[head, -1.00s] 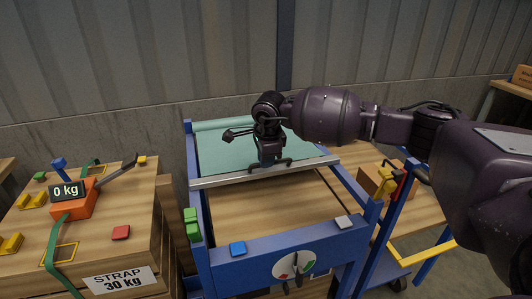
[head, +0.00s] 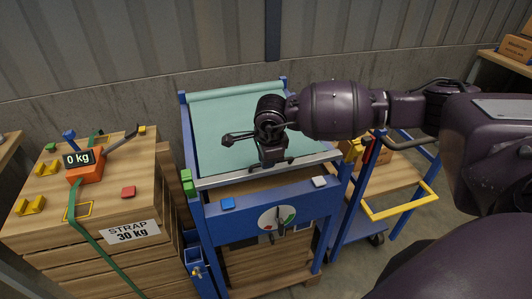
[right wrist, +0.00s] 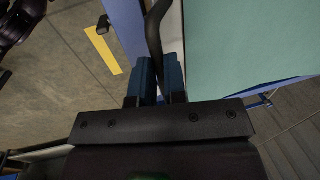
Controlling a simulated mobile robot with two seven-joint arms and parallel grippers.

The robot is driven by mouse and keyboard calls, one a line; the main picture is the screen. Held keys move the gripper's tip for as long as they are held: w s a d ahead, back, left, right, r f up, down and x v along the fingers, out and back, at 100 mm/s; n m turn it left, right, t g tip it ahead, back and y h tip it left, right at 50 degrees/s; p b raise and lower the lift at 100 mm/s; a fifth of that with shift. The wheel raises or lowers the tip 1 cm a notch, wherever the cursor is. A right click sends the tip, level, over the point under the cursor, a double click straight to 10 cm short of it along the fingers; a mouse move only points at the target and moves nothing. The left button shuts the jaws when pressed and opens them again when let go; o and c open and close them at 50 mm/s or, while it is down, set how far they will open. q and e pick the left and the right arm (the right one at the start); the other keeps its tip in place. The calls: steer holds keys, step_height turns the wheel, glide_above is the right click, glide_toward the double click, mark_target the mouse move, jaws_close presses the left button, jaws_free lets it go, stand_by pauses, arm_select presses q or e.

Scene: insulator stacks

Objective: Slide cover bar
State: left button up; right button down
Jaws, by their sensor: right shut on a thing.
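The cover bar (head: 222,180) is a pale metal bar across the blue-framed stand (head: 262,206), close behind its front panel. The teal cover (head: 220,120) stretches from a roll at the back of the stand to the bar; it also shows in the right wrist view (right wrist: 250,45). My right gripper (head: 274,163) is at the bar's middle, shut on its dark handle (right wrist: 154,32), which passes between the fingers in the right wrist view. The right gripper partly hides the handle in the head view. My left gripper is not in view.
A wooden crate (head: 120,265) with an orange 0 kg strap device (head: 86,165) stands at left. A cart with a yellow handle (head: 402,207) stands at right. The front panel has a round dial (head: 277,220). A narrow strip of wood shows in front of the bar.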

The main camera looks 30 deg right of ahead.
steer(key=c, duration=1.2)
jaws_free()
steer(key=shift+o, duration=0.2)
steer(key=shift+r, duration=0.1)
step_height(320, 180, up, 10)
steer(key=s, duration=0.2)
steer(key=shift+a+r, duration=0.2)
steer(key=shift+a, duration=0.05)
